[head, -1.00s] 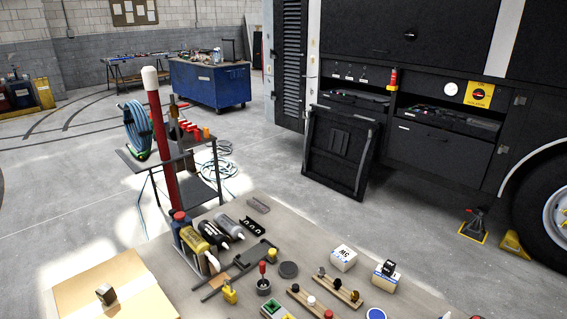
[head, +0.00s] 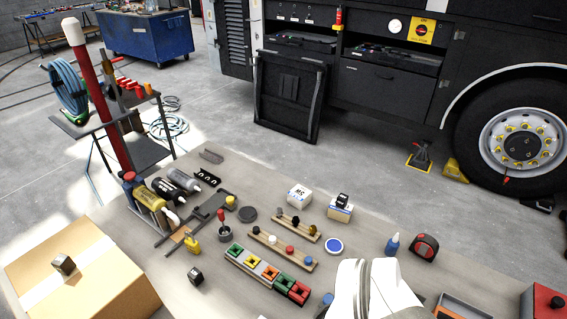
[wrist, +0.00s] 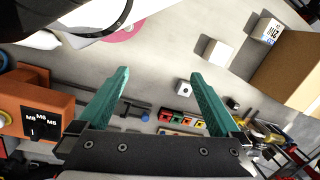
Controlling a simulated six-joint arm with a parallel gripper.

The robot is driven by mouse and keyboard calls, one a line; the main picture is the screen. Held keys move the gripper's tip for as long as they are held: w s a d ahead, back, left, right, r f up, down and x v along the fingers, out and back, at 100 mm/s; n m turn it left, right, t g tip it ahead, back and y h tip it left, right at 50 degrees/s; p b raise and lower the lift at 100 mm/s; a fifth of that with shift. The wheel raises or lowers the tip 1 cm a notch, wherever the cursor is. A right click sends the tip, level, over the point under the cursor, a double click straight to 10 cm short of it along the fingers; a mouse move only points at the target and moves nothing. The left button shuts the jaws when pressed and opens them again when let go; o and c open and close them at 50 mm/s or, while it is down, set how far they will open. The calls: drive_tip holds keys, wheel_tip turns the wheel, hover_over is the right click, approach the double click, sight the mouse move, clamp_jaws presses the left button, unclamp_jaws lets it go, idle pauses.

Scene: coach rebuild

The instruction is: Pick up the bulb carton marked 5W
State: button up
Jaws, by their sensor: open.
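A small white carton (head: 299,195) stands on the table in the head view. Its dark top marking appears upside down and looks like 5W. A second white carton (head: 340,210) with blue and yellow print stands just right of it, with a black item on top. In the wrist view, another white carton (wrist: 270,28) with dark blue print stands by the cardboard box; its marking is hard to read. My gripper (wrist: 160,74) shows in the wrist view with two teal fingers wide apart, empty, above the table. Its fingers are not visible in the head view.
The cardboard box (head: 85,275) stands at left. Colored blocks in a rail (head: 268,272), wooden peg strips (head: 283,250), bottles (head: 160,195) and a tape measure (head: 424,246) crowd the table. A plain white block (wrist: 217,52) shows in the wrist view.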

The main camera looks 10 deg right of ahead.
drive_tip(key=n+t+h, duration=0.9)
drive_tip(key=n+h, duration=0.3)
drive_tip(key=n, duration=1.9)
hover_over(294, 199)
drive_tip(key=s+a, duration=1)
drive_tip(key=a, duration=0.1)
wheel_tip(294, 199, down, 15)
drive_tip(key=shift+s+r, duration=0.1)
drive_tip(key=shift+n, duration=0.3)
drive_tip(key=x, duration=1.5)
drive_tip(key=shift+w+d, duration=0.1)
drive_tip(key=shift+w, duration=0.35)
drive_tip(key=shift+c, duration=0.3)
drive_tip(key=c, duration=1.2)
